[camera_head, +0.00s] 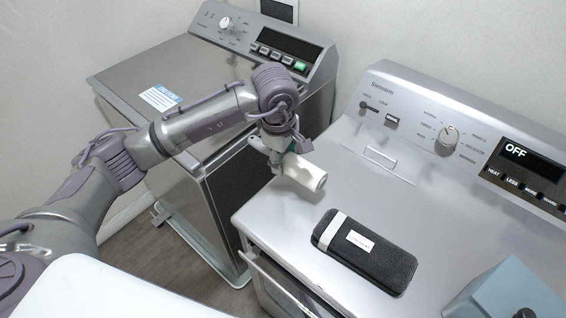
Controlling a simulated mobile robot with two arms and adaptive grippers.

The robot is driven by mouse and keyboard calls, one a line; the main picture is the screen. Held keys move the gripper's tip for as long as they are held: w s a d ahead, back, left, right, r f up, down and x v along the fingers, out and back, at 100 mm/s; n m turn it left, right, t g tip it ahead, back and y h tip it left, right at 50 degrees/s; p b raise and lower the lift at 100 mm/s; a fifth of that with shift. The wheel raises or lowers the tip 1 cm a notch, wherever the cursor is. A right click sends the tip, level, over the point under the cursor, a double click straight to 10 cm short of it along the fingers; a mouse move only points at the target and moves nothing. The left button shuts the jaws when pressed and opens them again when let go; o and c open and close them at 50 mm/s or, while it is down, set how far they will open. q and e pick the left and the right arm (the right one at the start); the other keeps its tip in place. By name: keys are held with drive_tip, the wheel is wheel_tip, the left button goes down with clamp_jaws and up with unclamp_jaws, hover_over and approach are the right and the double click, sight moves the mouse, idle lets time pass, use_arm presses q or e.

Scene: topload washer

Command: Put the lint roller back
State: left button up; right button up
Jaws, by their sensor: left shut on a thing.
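My left gripper (278,160) is shut on the lint roller (305,172), a white cylinder. It holds the roller near the left edge of the right-hand machine's top. I cannot tell whether the roller touches that top. A dark grey case (368,250) with a white band and a small label lies flat on the same top, to the lower right of the roller. The fingertips are partly hidden by the gripper's own body and the roller. My right gripper is not in view.
The right-hand machine (440,215) has a knob panel and an "OFF" display at its back. A blue-grey box (508,292) stands at its front right. Another machine (150,75) stands to the left, with a gap between them. The top behind the case is mostly clear.

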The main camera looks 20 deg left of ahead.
sight(283, 179)
use_arm(q)
drive_tip(key=shift+a+f, duration=0.2)
wheel_tip(283, 179, down, 3)
drive_tip(key=shift+f+p, duration=0.15)
drive_tip(key=shift+p, duration=0.7)
drive_tip(key=shift+w+f, duration=0.1)
drive_tip(key=shift+f, duration=0.15)
drive_tip(key=shift+f, duration=0.1)
drive_tip(key=shift+f, duration=0.15)
drive_tip(key=o, duration=1)
